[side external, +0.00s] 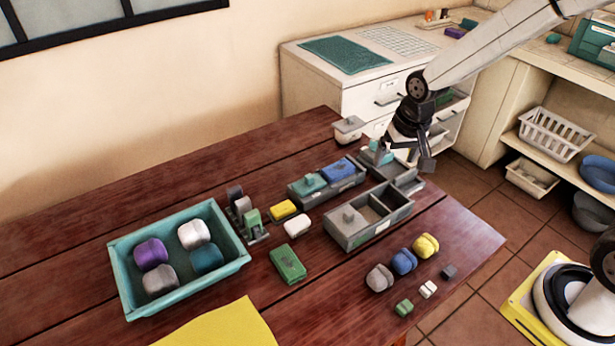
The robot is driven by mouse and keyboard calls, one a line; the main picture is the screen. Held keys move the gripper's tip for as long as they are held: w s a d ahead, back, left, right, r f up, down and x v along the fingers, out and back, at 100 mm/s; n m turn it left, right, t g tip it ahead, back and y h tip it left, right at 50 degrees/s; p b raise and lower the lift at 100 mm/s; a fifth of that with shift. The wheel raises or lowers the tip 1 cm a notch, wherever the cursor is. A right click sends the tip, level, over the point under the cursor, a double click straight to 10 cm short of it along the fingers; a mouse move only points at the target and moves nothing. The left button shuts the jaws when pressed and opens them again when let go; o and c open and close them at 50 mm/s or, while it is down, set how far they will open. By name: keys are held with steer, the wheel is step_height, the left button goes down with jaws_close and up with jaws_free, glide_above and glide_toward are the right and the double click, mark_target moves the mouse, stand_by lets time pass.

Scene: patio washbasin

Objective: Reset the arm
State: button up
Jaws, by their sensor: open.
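My arm reaches in from the upper right of the side external view. My gripper (408,158) is open, over the far right part of the wooden table (70,265). It is close to a grey container (402,174) with a teal handled piece (377,152) at its left. From this angle I cannot tell whether the fingers touch either one. Nothing is visibly held between the fingers.
A teal tray (128,290) with several rounded blocks stands at the left. Grey compartment boxes (345,240) and (300,196) stand mid-table. Loose coloured blocks (403,261) lie near the right edge. White drawers (365,97) stand behind. Bare wood lies at far left.

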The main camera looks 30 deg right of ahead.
steer(key=s+n, duration=0.4)
steer(key=s, duration=0.7)
steer(key=shift+s+a+t, duration=0.3)
steer(key=shift+a, duration=0.1)
steer(key=shift+f, duration=0.1)
